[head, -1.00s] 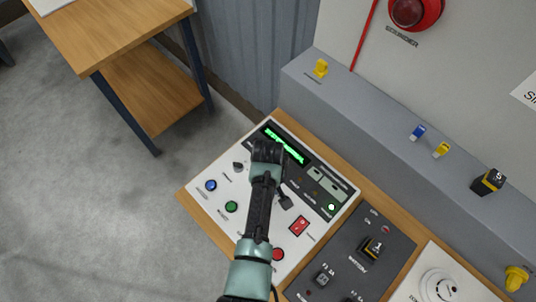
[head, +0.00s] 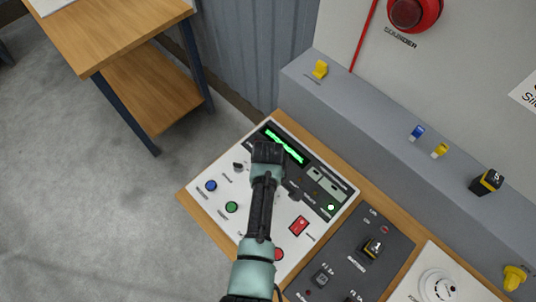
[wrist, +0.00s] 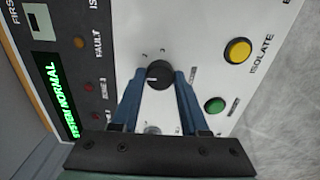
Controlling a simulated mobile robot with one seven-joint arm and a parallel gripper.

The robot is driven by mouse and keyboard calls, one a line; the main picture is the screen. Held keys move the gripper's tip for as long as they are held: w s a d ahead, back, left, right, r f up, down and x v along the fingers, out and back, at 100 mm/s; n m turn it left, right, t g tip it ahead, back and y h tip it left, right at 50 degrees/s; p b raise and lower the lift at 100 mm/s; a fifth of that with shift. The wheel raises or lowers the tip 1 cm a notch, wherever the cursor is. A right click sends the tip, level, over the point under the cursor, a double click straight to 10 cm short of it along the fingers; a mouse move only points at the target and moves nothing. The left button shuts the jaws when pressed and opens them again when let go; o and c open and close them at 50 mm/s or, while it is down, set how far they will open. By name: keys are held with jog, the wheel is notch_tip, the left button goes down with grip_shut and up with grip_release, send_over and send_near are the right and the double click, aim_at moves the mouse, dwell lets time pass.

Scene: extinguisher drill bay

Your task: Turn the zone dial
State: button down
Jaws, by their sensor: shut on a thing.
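The zone dial (wrist: 158,74) is a round black knob with a pale pointer mark on the white panel (wrist: 205,25). In the wrist view it sits between the two blue fingertips of my gripper (wrist: 159,80), which is shut on it. In the head view my gripper (head: 267,153) is over the upper part of the panel and hides the dial. I cannot read the dial's numbers clearly.
A yellow ISOLATE button (wrist: 238,50) and a green button (wrist: 215,105) lie beside the dial. The lit display (wrist: 53,95) reads SYSTEM NORMAL. The panel also bears a blue button (head: 211,185), a small dark knob (head: 238,167) and a red switch (head: 299,225).

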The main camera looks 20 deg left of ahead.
jog(key=shift+c, duration=2.1)
grip_release()
notch_tip(320, 180, up, 13)
jog(key=b, duration=0.1)
jog(key=shift+b, duration=0.35)
